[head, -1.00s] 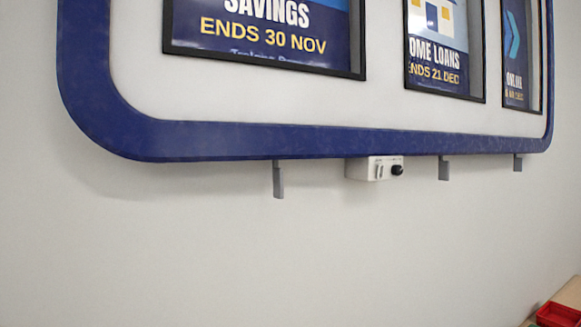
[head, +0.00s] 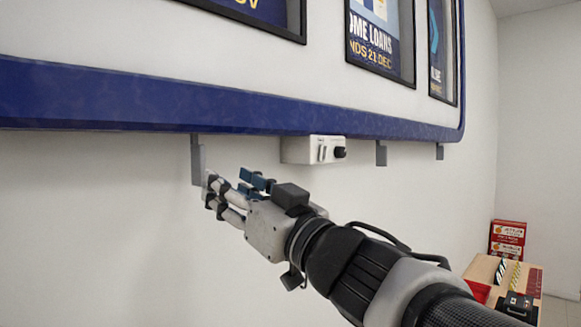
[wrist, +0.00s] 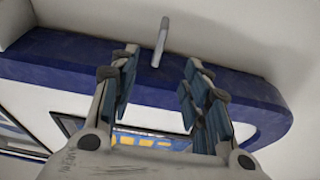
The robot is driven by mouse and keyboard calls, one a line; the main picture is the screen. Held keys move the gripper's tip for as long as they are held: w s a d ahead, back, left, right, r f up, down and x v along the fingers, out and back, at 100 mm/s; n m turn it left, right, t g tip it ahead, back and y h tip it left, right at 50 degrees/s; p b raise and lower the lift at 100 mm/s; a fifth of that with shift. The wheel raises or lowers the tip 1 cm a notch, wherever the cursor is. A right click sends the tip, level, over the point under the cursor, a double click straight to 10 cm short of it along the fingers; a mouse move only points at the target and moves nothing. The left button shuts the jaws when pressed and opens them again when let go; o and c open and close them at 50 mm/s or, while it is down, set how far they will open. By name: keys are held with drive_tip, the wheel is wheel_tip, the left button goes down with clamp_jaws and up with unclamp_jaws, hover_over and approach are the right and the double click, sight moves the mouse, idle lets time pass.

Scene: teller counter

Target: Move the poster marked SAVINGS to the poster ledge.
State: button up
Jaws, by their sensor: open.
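The SAVINGS poster (head: 262,8) shows only its lower right part at the top of the head view, in a black frame inside the blue-bordered wall display. In the wrist view a dark-framed panel with yellow lettering (wrist: 150,141), apparently this poster, is partly hidden behind my gripper. My gripper (head: 228,181) is open and empty below the display's blue lower border. Its fingertips are close to a grey hanging lever (head: 197,158). In the wrist view the lever (wrist: 160,42) lies between and beyond my open fingers (wrist: 160,70). I cannot make out a poster ledge.
A white box with switches and a black knob (head: 312,150) hangs under the blue border (head: 120,95), right of the lever. Two more grey levers (head: 381,153) hang further right. The HOME LOANS poster (head: 380,40) is above. Red boxes (head: 507,240) and a counter stand at lower right.

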sight(203, 167)
drive_tip(key=x, duration=0.4)
drive_tip(key=shift+w+a+f, duration=0.1)
drive_tip(key=shift+a, duration=0.05)
drive_tip(key=p+x, duration=0.2)
drive_tip(key=x, duration=0.3)
drive_tip(key=shift+w+a+r, duration=0.25)
drive_tip(key=shift+p+x, duration=0.5)
drive_tip(key=shift+x, duration=0.3)
drive_tip(key=shift+f, duration=0.1)
drive_tip(key=shift+c, duration=0.3)
clamp_jaws()
idle(0.6)
